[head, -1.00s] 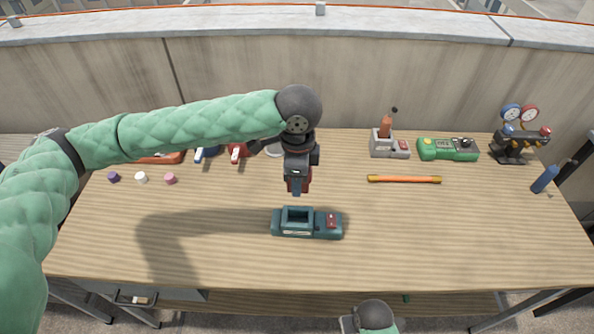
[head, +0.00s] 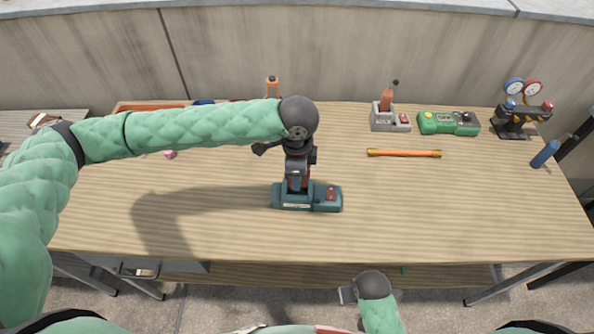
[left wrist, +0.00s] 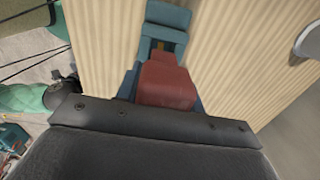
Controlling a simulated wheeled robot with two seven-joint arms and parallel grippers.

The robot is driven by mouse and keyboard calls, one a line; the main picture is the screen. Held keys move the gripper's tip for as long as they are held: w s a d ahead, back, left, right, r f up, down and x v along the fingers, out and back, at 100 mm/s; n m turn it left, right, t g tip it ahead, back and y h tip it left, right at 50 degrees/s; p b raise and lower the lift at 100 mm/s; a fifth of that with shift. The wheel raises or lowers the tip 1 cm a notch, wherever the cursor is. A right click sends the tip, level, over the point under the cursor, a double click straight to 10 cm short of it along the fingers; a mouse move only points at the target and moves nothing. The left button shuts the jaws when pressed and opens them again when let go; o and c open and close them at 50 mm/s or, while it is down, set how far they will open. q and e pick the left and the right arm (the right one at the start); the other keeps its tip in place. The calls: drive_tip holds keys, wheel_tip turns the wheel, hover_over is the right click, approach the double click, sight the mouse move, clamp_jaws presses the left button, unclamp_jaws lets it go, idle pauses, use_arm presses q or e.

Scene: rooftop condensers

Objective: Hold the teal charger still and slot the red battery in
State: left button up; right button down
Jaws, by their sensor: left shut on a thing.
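The teal charger (head: 319,206) stands on the workbench, near its middle. In the left wrist view its far end (left wrist: 166,17) shows beyond the battery. Nothing else holds the charger.
An orange bar (head: 404,153) lies to the right of the charger. Behind it are a grey holder (head: 382,122), a green meter (head: 449,123) and a gauge set (head: 520,122). A blue bottle (head: 545,154) is at the right edge. The wood right of the charger is clear.

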use_arm(q)
drive_tip(key=shift+r, duration=6)
